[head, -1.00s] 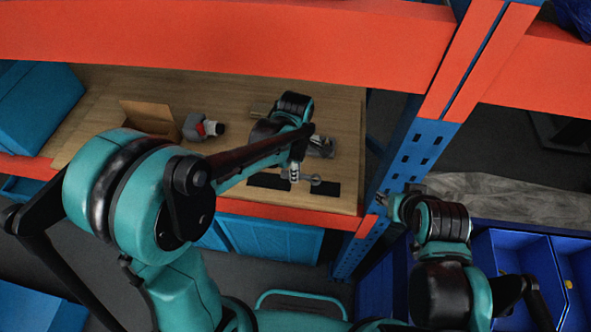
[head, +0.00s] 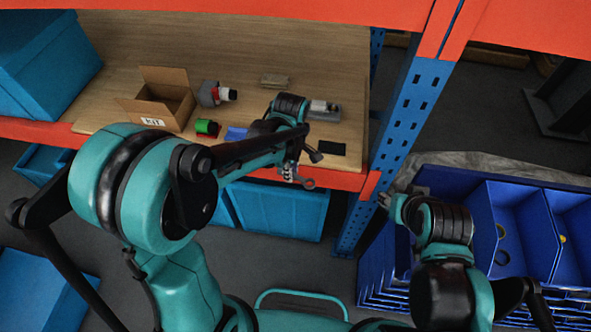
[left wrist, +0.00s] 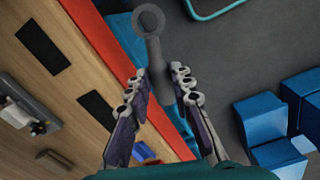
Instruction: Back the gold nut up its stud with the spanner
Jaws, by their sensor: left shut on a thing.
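My left gripper (head: 290,172) is shut on the grey spanner (left wrist: 150,42). In the left wrist view the gripper (left wrist: 163,88) has a finger on each side of the handle, and the ring end points away from the wrist. In the head view the spanner's ring end (head: 309,184) shows in front of the orange shelf edge. A grey fixture with a pale part (head: 322,107) sits on the shelf behind; it also shows in the left wrist view (left wrist: 25,110).
A dark pad (head: 332,149) lies near the shelf front. An open cardboard box (head: 163,105), a grey-and-red part (head: 214,94), a green part (head: 206,128) and an olive block (head: 274,80) stand on the wooden shelf. Blue bins (head: 510,228) stand at right.

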